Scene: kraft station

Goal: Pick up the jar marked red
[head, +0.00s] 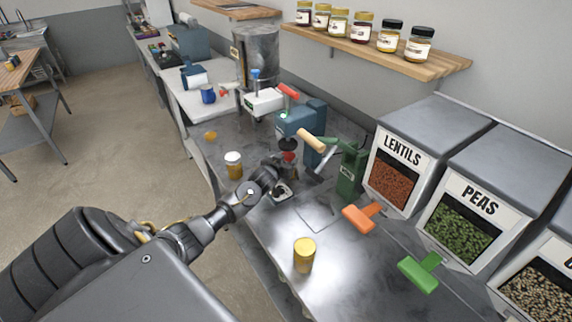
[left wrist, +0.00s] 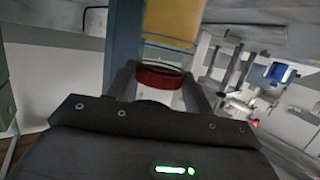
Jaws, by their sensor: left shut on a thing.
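The red-lidded jar (head: 289,157) is small and mostly hidden in the head view, at the end of my left arm beside the blue press. In the left wrist view its red lid (left wrist: 160,78) sits between the two fingers, with a pale body partly visible below. My left gripper (head: 281,166) is shut on this jar. Whether the jar touches the surface under it cannot be told. My right gripper is in neither view.
A blue press (head: 300,118) and a green device (head: 350,170) stand close behind the gripper. A white-lidded jar (head: 233,160) and a yellow-lidded jar (head: 303,255) stand on the metal bench. Orange (head: 358,219) and green (head: 418,275) scoops lie before the bins. Bench between them is clear.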

